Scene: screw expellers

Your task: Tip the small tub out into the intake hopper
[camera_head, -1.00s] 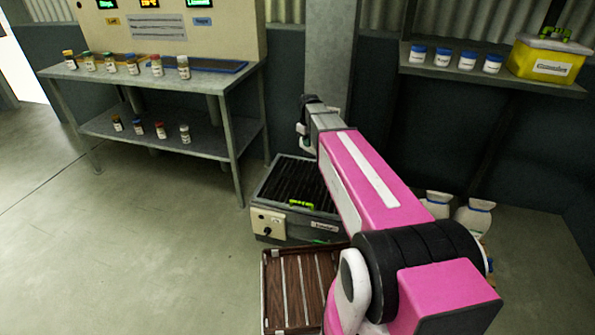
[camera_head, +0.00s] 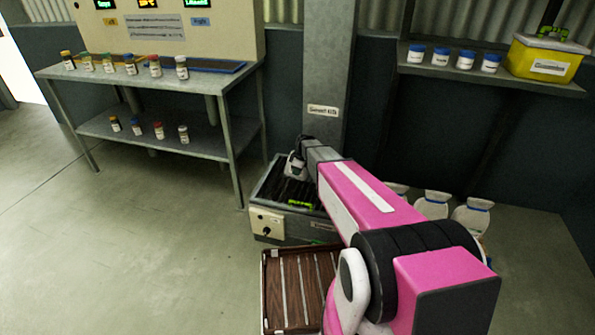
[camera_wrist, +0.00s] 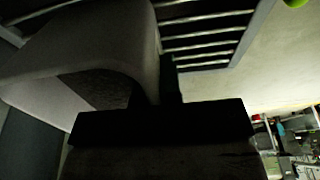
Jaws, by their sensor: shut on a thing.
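A pale tub (camera_wrist: 75,45) fills the upper left of the wrist view, tilted, with a dark speckled patch at its opening. My gripper (camera_wrist: 168,90) is shut on it; the fingers are mostly in shadow. In the head view the tub (camera_head: 294,166) is a small whitish shape at the end of my arm, and my gripper (camera_head: 303,153) is small and partly hidden there. It is over the back left of a dark, barred box (camera_head: 268,190), which I take as the intake hopper. Its bars (camera_wrist: 205,38) show beyond the tub in the wrist view.
A grey post (camera_head: 330,75) rises behind. White sacks (camera_head: 432,205) stand at right. A bench (camera_head: 150,85) with jars is at left; floor between is clear.

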